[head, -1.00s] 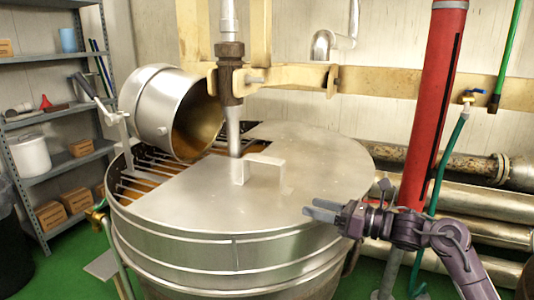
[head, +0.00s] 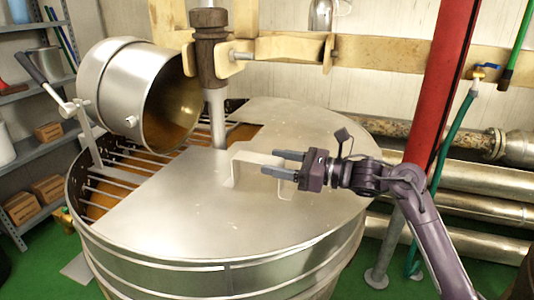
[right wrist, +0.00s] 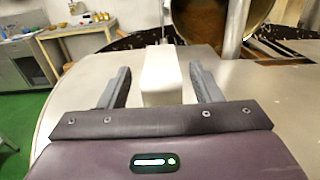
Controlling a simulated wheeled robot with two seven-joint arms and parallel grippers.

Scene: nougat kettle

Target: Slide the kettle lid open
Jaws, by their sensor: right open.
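The kettle (head: 225,283) is a large round steel vessel. Its flat silver lid (head: 180,210) covers most of the top and leaves a barred section open at the left and back. A raised bracket handle (head: 238,154) stands on the lid. My right gripper (head: 272,163) is open over the lid at the handle's right end. In the right wrist view the pale handle (right wrist: 161,78) lies between the spread fingers of the gripper (right wrist: 160,70), with a gap on both sides. My left gripper is not in view.
A tilted steel pot (head: 130,95) hangs over the barred opening (head: 115,175). A vertical mixer shaft (head: 217,115) comes down behind the handle. A red post (head: 440,90) and pipes (head: 490,175) stand at the right. A shelf (head: 45,135) is at the left.

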